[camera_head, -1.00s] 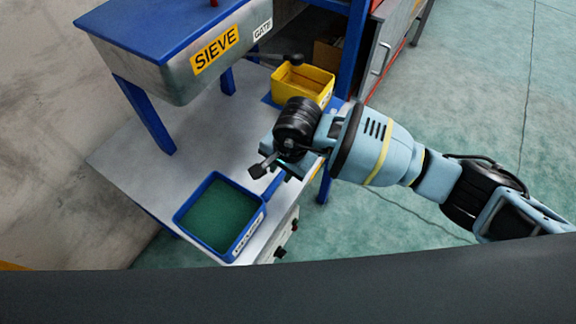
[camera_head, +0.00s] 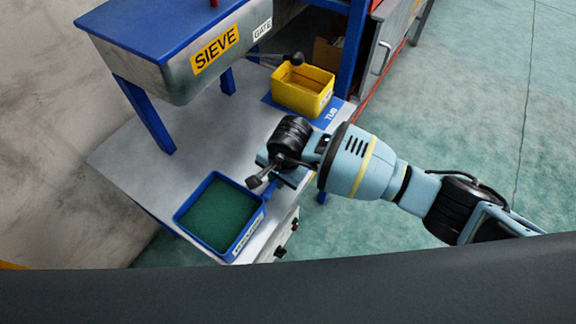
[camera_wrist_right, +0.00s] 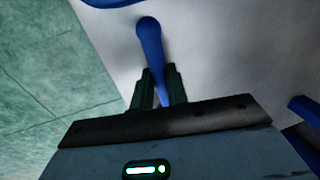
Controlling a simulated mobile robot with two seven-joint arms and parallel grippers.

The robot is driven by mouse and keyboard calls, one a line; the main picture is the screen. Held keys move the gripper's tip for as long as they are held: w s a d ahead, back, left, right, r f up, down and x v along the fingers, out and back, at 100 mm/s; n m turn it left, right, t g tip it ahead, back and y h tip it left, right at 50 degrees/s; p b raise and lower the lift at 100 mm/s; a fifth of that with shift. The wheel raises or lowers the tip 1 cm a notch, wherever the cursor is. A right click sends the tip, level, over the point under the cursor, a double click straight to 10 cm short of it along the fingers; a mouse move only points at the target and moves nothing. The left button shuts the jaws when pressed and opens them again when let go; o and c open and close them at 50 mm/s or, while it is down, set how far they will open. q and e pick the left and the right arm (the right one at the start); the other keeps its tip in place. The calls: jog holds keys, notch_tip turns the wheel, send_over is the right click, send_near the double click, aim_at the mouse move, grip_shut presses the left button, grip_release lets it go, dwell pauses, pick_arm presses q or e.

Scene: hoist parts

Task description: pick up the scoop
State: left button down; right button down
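The scoop's blue handle (camera_wrist_right: 150,45) shows in the right wrist view, with its rounded end toward the top and its narrow part running between my fingers. The scoop's head is not clear in any view. In the head view the handle (camera_head: 271,188) is a small blue piece at the tray's upper right corner, partly covered by my gripper. My right gripper (camera_wrist_right: 160,80) is open, one finger on each side of the handle; a firm grip is not visible. It also shows above the bench in the head view (camera_head: 264,184). My left gripper is not in view.
A blue tray (camera_head: 259,232) with green material stands at the bench's front. A yellow tub (camera_head: 302,97) sits on a blue mat farther back. The sieve box (camera_head: 170,75) with its gate lever stands on blue legs at left. Bare bench (camera_head: 150,180) lies between them.

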dwell(0.3)
jog(key=shift+r, duration=0.55)
notch_tip(320, 180, up, 2)
jog(key=shift+w+r, duration=0.1)
jog(key=w+d+r+b, duration=0.1)
jog(key=w+d, duration=0.3)
jog(key=d, duration=0.3)
jog(key=w+d+b, duration=0.2)
jog(key=w+d, duration=0.1)
jog(key=d, duration=0.4)
jog(key=shift+w+r, duration=0.35)
jog(key=c, duration=2.1)
grip_release()
grip_shut()
jog(key=shift+s, duration=0.1)
